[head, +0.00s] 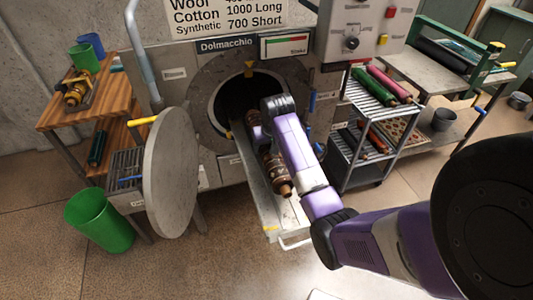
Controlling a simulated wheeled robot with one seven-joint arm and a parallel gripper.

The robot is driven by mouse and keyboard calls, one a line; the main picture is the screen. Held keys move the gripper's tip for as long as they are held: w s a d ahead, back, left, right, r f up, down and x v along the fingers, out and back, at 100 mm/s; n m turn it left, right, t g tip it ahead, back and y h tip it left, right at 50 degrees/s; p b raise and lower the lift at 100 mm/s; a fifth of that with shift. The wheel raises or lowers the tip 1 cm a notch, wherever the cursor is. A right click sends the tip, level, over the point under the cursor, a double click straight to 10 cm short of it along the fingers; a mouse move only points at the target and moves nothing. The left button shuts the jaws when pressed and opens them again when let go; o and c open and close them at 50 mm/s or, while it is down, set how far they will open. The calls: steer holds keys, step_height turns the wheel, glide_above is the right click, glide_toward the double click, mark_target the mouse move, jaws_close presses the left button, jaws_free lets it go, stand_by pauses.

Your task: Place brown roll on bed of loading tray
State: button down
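The brown roll (279,178) is a dark patterned cylinder with a tan end. It lies lengthwise along the loading tray (285,217), a grey metal trough running from the machine's round opening out to the front. I cannot tell whether the roll touches the tray bed or is slightly above it. My gripper (262,146) is at the roll's far end, near the opening. My purple arm and dark wrist cover its fingers and part of the roll, so its grip is hidden.
The machine's round door (170,172) stands open on the left. A wire rack (369,113) with green and red rolls is on the right. A green bucket (98,222) stands on the floor beside a wooden table (113,88). The floor in front is mostly clear.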

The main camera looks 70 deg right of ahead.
steer(key=shift+f, duration=1.8)
steer(key=shift+f, duration=0.2)
steer(key=shift+c, duration=1.8)
jaws_free()
steer(key=shift+f, duration=0.15)
steer(key=shift+r, duration=0.4)
steer(key=v, duration=1.2)
steer(key=shift+s+f, duration=0.1)
